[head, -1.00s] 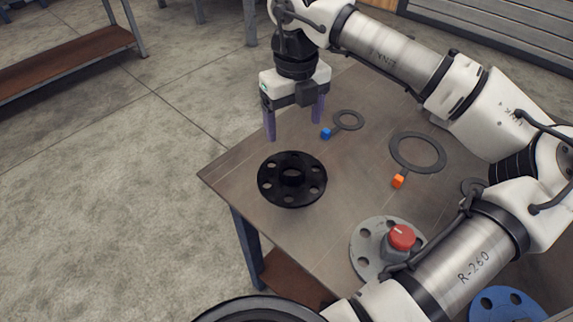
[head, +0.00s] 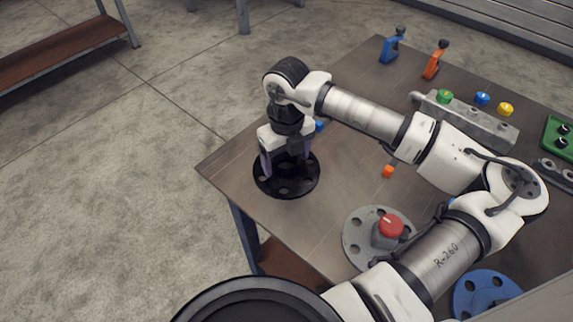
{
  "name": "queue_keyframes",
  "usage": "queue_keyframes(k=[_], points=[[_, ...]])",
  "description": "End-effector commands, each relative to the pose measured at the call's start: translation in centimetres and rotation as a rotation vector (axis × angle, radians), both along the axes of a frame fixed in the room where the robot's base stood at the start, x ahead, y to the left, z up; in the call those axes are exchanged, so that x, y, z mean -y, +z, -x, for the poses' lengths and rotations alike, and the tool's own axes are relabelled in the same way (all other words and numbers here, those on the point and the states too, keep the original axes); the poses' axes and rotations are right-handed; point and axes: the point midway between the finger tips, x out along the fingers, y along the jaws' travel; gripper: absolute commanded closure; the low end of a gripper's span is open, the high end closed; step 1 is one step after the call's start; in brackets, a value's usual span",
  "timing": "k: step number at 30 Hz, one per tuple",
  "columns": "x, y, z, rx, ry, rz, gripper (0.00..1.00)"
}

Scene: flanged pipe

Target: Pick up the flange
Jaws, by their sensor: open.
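The flange, a black disc with several bolt holes (head: 290,189), lies flat on the table near its left corner. My gripper (head: 284,172) points down over it, with its purple fingers spread apart at the height of the flange's raised centre. The left finger is near the flange's left side.
A grey flange (head: 357,239) with a red knob (head: 390,226) and a blue flange (head: 482,293) lie toward the front. An orange-tabbed piece (head: 387,171) is right of my gripper. A grey block with coloured knobs (head: 468,121) stands behind my arm. The table's left edge is close.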

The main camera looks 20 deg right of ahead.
Motion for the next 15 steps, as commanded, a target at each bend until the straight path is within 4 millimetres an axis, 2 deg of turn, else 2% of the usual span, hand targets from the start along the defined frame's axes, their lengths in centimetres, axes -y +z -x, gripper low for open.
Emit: queue_keyframes(k=[5,15], points=[[0.01,-0.02,-0.01,0.000,0.000,0.001,0.22],[0.01,0.02,-0.01,0.000,0.001,0.001,0.67]])
